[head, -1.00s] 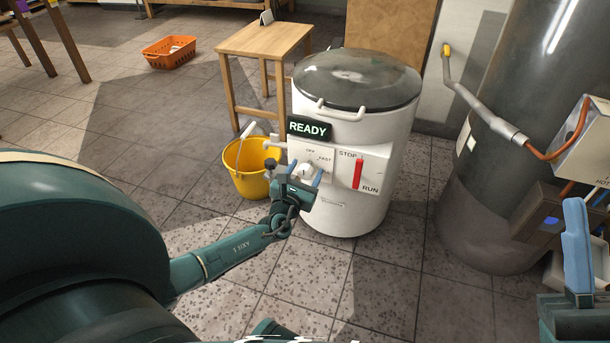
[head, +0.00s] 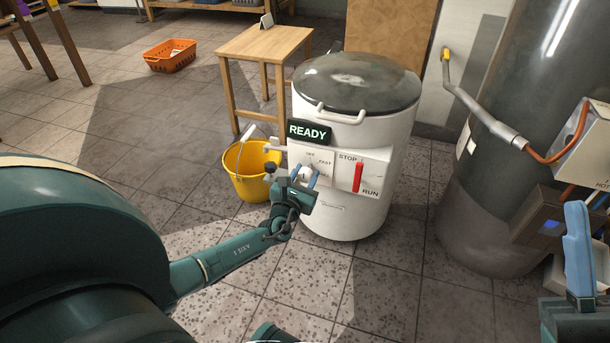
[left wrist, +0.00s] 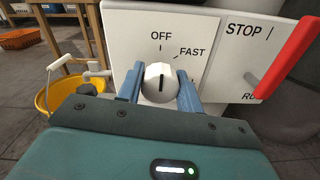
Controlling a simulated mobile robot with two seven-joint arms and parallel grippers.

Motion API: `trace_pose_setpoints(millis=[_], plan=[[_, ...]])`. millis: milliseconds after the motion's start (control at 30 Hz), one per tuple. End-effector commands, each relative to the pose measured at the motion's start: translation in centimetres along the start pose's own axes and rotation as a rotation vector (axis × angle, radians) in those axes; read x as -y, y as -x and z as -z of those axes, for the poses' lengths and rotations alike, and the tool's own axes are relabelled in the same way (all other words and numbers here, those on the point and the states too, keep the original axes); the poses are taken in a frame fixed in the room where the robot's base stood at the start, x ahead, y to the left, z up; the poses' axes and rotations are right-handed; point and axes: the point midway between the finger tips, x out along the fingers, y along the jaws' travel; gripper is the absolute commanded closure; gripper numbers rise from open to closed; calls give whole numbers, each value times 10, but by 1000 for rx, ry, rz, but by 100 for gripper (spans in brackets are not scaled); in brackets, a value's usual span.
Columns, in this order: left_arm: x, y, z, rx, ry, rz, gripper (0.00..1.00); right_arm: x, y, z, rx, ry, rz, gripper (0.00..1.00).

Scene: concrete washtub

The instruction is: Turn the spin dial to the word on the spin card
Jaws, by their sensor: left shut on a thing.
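The white spin dial (left wrist: 160,83) is on the front panel of the white spinner (head: 345,210). In the left wrist view its dark mark stands upright, toward the word OFF. FAST is printed up and to the right of it. My left gripper (head: 306,175) is shut on the dial, with one blue finger on each side, as the left wrist view (left wrist: 160,92) shows.
A red lever (head: 358,177) sits between STOP and RUN, right of the dial. A READY sign (head: 309,130) is above the panel. A yellow bucket (head: 250,178) stands left of the spinner, before the wooden table (head: 262,42). A large grey tank (head: 500,190) stands to the right.

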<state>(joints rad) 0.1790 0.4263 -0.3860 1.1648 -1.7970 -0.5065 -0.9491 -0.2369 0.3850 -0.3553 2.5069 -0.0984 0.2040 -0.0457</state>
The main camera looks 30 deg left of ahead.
Motion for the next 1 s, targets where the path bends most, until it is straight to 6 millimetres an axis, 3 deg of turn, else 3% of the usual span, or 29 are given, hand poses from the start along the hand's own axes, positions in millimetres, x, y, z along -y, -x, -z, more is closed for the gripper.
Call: trace_pose_setpoints(millis=[367, 1000], plan=[[0, 0, -2, -5, -172, 3, 87, 1, 0, -5, 56, -32, -2, 64], [1, 0, -1, -18, -735, 5, 87, 15, 18, -32, 290, -182, -29, 64]])
